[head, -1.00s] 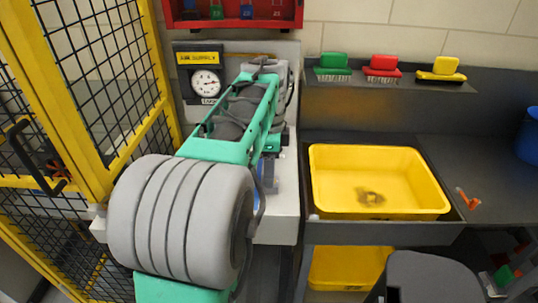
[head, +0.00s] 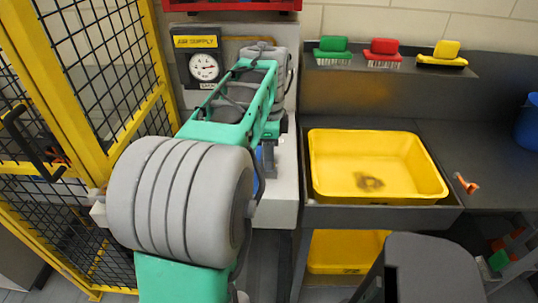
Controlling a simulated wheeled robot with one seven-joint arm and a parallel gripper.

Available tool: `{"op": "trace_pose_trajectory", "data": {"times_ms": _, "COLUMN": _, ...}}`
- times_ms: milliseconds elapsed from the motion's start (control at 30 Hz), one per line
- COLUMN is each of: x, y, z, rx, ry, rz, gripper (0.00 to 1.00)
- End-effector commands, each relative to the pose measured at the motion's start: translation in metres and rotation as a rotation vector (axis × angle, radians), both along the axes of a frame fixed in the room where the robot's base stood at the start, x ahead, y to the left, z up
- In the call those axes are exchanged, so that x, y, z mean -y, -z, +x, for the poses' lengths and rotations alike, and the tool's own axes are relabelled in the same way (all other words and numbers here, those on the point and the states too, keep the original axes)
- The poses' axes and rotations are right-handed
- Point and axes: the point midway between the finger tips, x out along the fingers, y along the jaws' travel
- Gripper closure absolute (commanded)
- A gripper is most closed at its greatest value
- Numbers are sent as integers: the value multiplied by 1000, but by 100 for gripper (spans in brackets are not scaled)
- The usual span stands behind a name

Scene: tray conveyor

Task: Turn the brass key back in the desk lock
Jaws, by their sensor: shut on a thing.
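My own teal and grey arm fills the left middle of the head view and reaches over a white-topped unit (head: 284,195). My gripper cannot be made out, as the arm's own links cover that area. The brass key and the desk lock cannot be made out either. A small blue patch (head: 259,172) shows beside the arm above the white top; I cannot tell what it is.
A yellow bin (head: 345,180) sits in the dark bench at right, with another yellow bin (head: 345,250) below. Green (head: 333,49), red (head: 383,52) and yellow (head: 442,53) brushes line a shelf. A yellow mesh fence (head: 108,165) closes the left. A grey chair (head: 430,265) stands front right.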

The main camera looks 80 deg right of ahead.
Motion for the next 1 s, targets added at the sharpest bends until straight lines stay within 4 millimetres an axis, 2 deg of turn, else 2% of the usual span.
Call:
{"op": "trace_pose_trajectory", "data": {"times_ms": 233, "x": 0, "y": -1, "z": 0, "rx": 0, "ry": -15, "rz": 0, "gripper": 100}}
{"op": "trace_pose_trajectory", "data": {"times_ms": 500, "x": 0, "y": -1, "z": 0, "rx": 0, "ry": -246, "rz": 0, "gripper": 100}}
{"op": "trace_pose_trajectory", "data": {"times_ms": 800, "x": 0, "y": -1, "z": 0, "rx": 0, "ry": -276, "rz": -1, "gripper": 100}}
{"op": "trace_pose_trajectory", "data": {"times_ms": 1000, "x": 0, "y": -2, "z": 0, "rx": 0, "ry": -460, "rz": 0, "gripper": 100}}
